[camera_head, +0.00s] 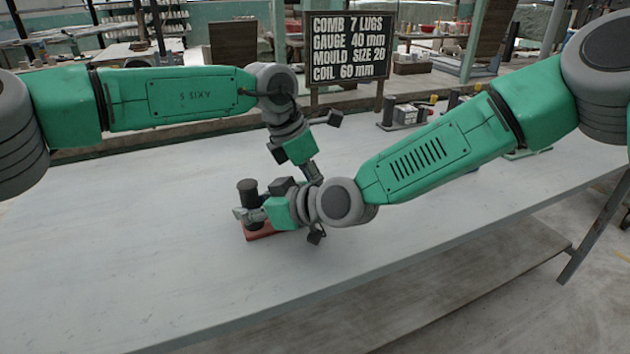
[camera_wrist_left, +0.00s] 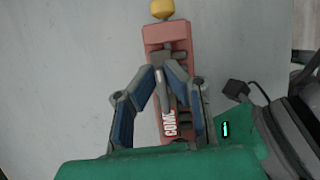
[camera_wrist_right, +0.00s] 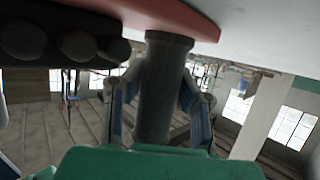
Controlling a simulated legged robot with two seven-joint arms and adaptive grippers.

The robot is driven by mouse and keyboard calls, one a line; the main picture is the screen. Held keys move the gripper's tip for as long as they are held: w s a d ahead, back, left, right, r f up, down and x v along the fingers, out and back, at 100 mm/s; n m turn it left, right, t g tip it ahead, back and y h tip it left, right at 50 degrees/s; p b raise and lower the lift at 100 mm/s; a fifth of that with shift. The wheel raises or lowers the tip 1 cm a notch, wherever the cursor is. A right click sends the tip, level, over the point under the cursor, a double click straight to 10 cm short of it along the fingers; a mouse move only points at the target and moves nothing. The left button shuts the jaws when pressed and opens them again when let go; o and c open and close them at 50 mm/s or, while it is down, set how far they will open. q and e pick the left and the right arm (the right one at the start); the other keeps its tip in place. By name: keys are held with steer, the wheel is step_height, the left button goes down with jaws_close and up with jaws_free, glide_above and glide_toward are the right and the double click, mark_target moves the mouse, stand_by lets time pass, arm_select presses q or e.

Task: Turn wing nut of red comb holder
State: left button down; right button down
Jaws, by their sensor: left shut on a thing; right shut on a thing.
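The red comb holder (camera_head: 260,234) lies on the grey table, mostly hidden behind my right wrist. A dark upright post (camera_head: 247,188) stands on it. My right gripper (camera_wrist_right: 152,85) is shut around this post; the right wrist view shows a finger on each side of the post (camera_wrist_right: 155,110) and the red base (camera_wrist_right: 190,14). My left gripper (camera_wrist_left: 161,76) points down over the holder (camera_wrist_left: 180,32), shut on a grey piece (camera_wrist_left: 162,88) that looks like the wing nut. White lettering and a yellow ball (camera_wrist_left: 163,9) show there. In the head view my right arm hides the left fingertips.
A black sign (camera_head: 349,48) with white lettering stands behind the table. Small dark items (camera_head: 404,115) sit at the table's far right. The table's left and front (camera_head: 120,250) are clear.

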arm_select(q)
steer(key=n+t, duration=0.1)
steer(key=n, duration=0.2)
steer(key=n+y, duration=0.1)
steer(key=n, duration=0.2)
steer(key=shift+w+a+t, duration=0.1)
steer(key=shift+w+t, duration=0.1)
steer(key=shift+t, duration=0.2)
stand_by(0.3)
steer(key=c, duration=1.7)
jaws_free()
steer(key=shift+a+r, duration=0.1)
steer(key=v, duration=1.1)
steer(key=shift+r, duration=0.35)
